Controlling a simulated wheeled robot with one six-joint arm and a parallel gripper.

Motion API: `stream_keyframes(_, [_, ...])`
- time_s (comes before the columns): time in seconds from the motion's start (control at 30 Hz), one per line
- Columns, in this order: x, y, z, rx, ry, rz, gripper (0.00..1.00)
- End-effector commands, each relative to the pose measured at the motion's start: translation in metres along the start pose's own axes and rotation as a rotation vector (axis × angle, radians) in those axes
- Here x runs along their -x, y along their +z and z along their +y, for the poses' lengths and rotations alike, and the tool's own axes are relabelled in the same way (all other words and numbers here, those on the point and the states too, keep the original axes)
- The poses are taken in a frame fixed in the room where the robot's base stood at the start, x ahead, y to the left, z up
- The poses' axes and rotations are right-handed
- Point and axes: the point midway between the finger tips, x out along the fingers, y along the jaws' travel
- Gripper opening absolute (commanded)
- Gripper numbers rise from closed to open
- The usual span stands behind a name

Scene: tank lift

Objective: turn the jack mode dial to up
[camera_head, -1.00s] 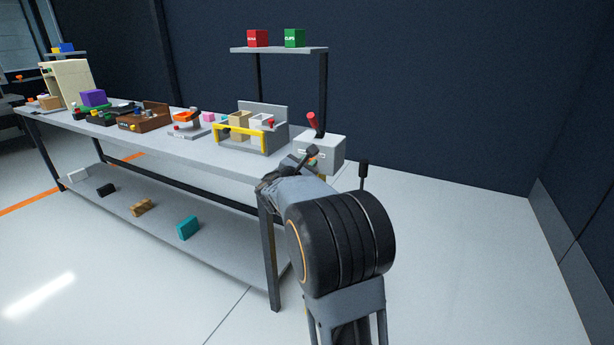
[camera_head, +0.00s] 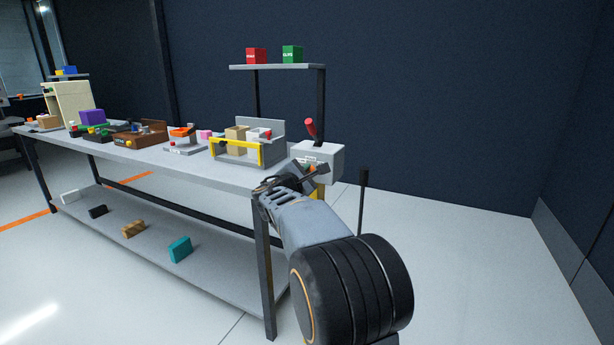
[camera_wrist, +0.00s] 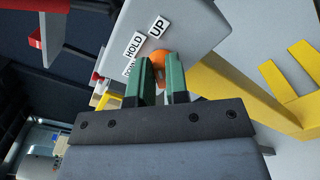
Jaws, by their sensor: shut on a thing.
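The jack control box (camera_head: 320,158) is a grey box at the right end of the workbench, with a red-topped lever above it. In the wrist view its grey face (camera_wrist: 195,30) carries white labels, with UP (camera_wrist: 158,27) and HOLD (camera_wrist: 133,45) readable and a third partly hidden. The orange mode dial (camera_wrist: 156,60) sits below these labels, mostly hidden by my fingers. My gripper (camera_wrist: 162,68) has its green fingers shut on the dial, one on each side. In the head view my gripper (camera_head: 316,172) is at the box's front; the dial's pointing direction is unclear.
The workbench (camera_head: 190,163) holds several items left of the box, including a grey fixture with a yellow frame (camera_head: 236,152). A black upright lever (camera_head: 363,200) stands to the right. A yellow structure (camera_wrist: 235,95) lies beside the box face. Floor to the right is clear.

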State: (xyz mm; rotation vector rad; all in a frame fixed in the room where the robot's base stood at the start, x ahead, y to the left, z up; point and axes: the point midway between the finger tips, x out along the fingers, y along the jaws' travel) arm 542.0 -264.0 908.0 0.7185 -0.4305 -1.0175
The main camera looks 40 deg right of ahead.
Motion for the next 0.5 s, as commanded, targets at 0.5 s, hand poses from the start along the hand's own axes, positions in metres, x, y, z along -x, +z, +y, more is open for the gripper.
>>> stream_keyframes(0.5, [-0.0001, -0.0001, -0.0004, -0.002, -0.001, 0.000, 0.39])
